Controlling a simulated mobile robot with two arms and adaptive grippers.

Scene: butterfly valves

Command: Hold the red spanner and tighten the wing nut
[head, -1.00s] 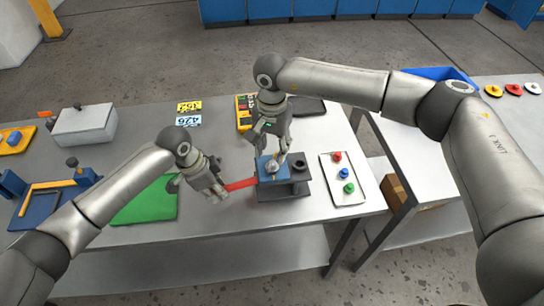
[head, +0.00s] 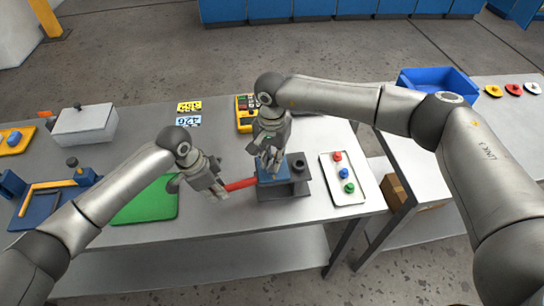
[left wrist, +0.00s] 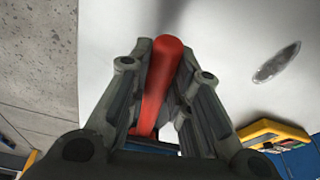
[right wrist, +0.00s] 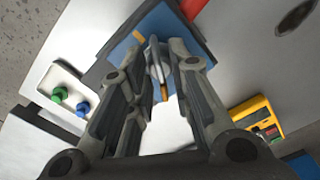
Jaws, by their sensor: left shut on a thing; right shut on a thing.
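The red spanner (head: 240,184) lies nearly level, its far end at the blue block (head: 266,181) on the dark grey fixture (head: 292,188). My left gripper (head: 216,192) is shut on its handle; the left wrist view shows the red bar (left wrist: 160,85) between the fingers. My right gripper (head: 270,168) points down over the blue block. In the right wrist view its fingers are shut on the silver wing nut (right wrist: 155,62), with an orange mark below it and another on the blue surface (right wrist: 122,48). In the head view the fingers hide the nut.
A white tray (head: 353,196) with red, blue and green knobs lies right of the fixture. A green mat (head: 147,203) lies left, partly under my left arm. A yellow meter (head: 246,113) stands behind. A blue bin (head: 440,84) is on the right table.

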